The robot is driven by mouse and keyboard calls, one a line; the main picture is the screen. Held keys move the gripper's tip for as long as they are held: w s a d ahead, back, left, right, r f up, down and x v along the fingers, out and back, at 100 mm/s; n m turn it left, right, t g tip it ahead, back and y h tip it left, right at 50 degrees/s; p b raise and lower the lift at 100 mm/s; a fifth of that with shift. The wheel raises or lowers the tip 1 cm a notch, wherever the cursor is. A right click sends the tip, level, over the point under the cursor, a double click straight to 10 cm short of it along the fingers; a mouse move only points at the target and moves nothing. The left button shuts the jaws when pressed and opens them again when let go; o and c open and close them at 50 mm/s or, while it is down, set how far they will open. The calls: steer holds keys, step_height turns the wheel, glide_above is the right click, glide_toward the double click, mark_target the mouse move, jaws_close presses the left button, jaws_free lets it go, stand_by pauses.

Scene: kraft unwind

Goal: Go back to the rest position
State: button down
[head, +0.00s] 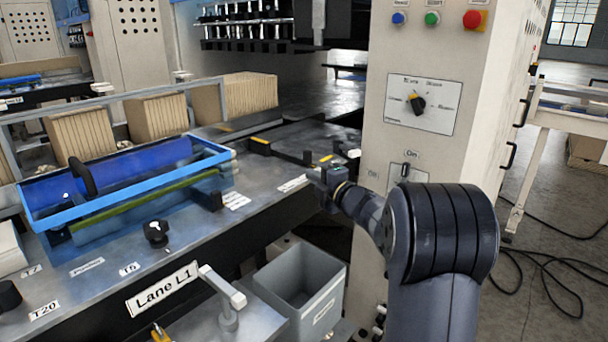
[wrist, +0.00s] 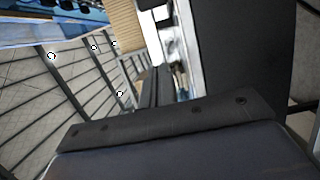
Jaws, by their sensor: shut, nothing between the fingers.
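My gripper (head: 318,176) is at the end of my arm, just left of the beige control cabinet (head: 415,145) and above the right end of the machine bench (head: 262,185). It looks small and partly turned away in the head view. It is shut and holds nothing. In the wrist view, a dark plate with a row of round fasteners fills the bottom, and I cannot make out the fingertips there.
The cabinet carries a rotary selector (head: 417,104), a smaller switch (head: 405,170) and blue, green and red buttons. A blue-framed guard (head: 125,185) stands on the bench. A grey bin (head: 300,285) sits below. Cables lie on the floor at right.

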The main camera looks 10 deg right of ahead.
steer(key=shift+v, duration=1)
steer(key=shift+w, duration=0.1)
